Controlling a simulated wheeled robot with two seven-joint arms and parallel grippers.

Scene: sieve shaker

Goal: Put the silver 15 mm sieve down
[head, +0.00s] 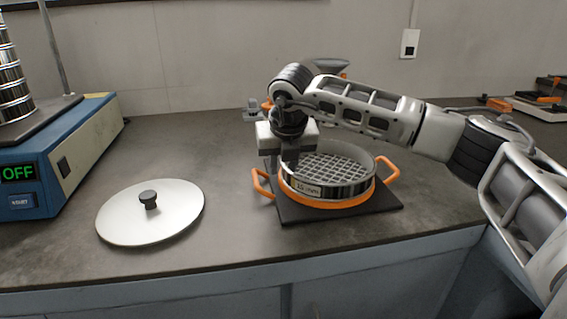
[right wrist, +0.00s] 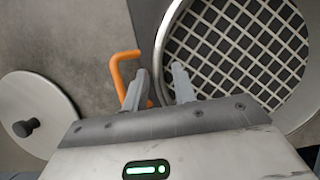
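The silver sieve (head: 330,176) with a coarse grid and a pale label on its side sits in an orange ring with two handles (head: 335,202). My right gripper (head: 284,160) is at the sieve's left rim, pointing down. In the right wrist view, the sieve's rim (right wrist: 158,62) runs between the two fingers of the right gripper (right wrist: 160,85). The fingers stand apart, one outside the rim and one inside over the grid, with small gaps showing. My left gripper is in neither view.
The orange ring stands on a dark square plate (head: 386,207). A round silver lid with a black knob (head: 150,222) lies left of it. A blue shaker with an OFF display (head: 60,150) stands at the far left. A grey funnel-like thing (head: 332,66) is behind my arm.

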